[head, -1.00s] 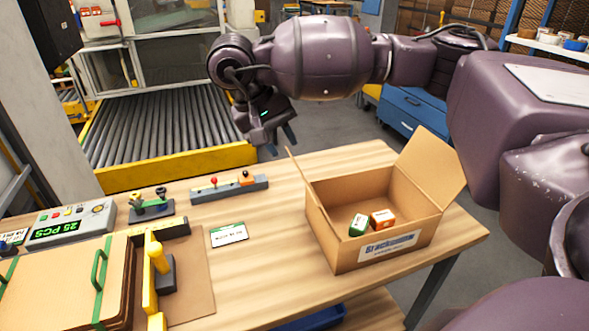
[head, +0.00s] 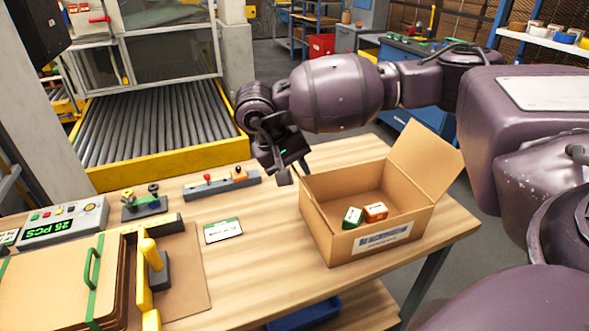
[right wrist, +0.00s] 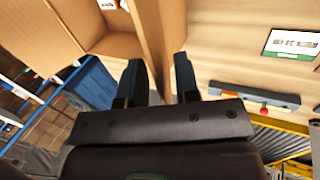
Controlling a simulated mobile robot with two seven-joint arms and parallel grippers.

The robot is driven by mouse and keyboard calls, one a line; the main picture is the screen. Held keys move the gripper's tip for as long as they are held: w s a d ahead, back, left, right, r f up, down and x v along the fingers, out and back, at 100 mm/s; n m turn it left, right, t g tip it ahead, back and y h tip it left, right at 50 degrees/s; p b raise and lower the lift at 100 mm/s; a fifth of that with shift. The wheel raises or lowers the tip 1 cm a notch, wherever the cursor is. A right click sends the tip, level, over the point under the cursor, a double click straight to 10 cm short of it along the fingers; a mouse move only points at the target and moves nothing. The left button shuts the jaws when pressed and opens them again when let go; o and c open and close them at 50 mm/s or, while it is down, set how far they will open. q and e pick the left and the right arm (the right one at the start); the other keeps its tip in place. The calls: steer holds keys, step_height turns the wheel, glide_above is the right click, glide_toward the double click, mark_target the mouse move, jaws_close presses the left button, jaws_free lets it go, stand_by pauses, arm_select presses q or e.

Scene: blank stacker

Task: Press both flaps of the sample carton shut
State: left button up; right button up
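The open cardboard sample carton (head: 312,222) stands at the right end of the table. Its right flap (head: 428,160) stands up and leans outward. A green-and-white box (head: 352,217) and an orange-and-white box (head: 376,211) lie inside. My right gripper (head: 293,174) is at the carton's upper left edge, fingers down. In the right wrist view, the gripper (right wrist: 160,72) is open, with the thin edge of the left flap (right wrist: 152,35) between its fingers and gaps visible. In the head view the gripper largely hides that flap. My left gripper is out of view.
A control strip (head: 221,184), a white-and-green card (head: 223,231) and a yellow-handled fixture (head: 151,268) lie left of the carton. Stacked cardboard blanks (head: 55,275) fill the table's left. Bare wood (head: 265,245) separates the card from the carton. A roller conveyor (head: 155,130) stands behind.

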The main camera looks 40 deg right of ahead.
steer(key=shift+c, duration=0.2)
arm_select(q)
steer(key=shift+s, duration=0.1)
arm_select(e)
jaws_close()
steer(key=shift+d, duration=0.1)
